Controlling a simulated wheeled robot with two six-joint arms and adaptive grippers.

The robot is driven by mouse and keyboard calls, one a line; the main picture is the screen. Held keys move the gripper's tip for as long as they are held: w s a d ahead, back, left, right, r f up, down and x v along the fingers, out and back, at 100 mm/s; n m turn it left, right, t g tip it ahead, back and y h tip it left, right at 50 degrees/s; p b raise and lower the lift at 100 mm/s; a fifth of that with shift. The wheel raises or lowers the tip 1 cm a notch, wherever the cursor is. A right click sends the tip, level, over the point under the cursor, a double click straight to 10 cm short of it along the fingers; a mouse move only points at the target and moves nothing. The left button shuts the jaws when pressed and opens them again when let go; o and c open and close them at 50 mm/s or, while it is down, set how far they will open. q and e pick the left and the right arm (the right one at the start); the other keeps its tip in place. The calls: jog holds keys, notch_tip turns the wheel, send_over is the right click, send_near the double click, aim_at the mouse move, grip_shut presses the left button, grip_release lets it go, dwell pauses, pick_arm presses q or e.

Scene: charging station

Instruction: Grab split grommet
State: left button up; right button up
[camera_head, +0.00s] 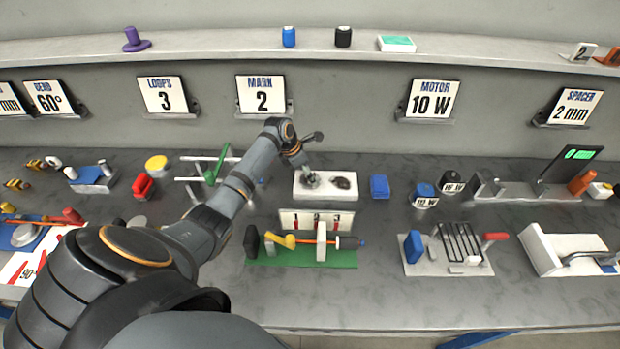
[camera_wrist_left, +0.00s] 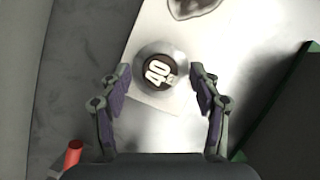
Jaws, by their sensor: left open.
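My left gripper (camera_head: 308,175) reaches over the left part of a white block (camera_head: 325,190) at the back of the bench. A dark oval item (camera_head: 343,183) lies on the right part of the block, partly seen in the wrist view (camera_wrist_left: 192,5). I cannot tell which item is the split grommet. My right gripper is not in view.
A green-based fixture (camera_head: 310,257) stands in front of the block, and a blue box (camera_head: 379,187) is to its right. White rods with a green part (camera_head: 213,168) are on the left. Sign cards such as "MARK 2" (camera_head: 262,94) stand behind. The front bench strip is clear.

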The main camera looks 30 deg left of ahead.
pick_arm(q)
jog(key=shift+s+r, duration=0.1)
jog(key=c, duration=1)
jog(key=shift+c, duration=0.2)
jog(key=shift+r, duration=0.25)
notch_tip(320, 180, up, 2)
jog(key=shift+r+b, duration=0.2)
jog(key=shift+b, duration=0.25)
jog(key=s+d+r+b, duration=0.1)
jog(key=s+d+r, duration=0.6)
jog(key=d+r, duration=0.3)
jog(key=shift+s+d, duration=0.35)
jog(key=shift+d, duration=0.4)
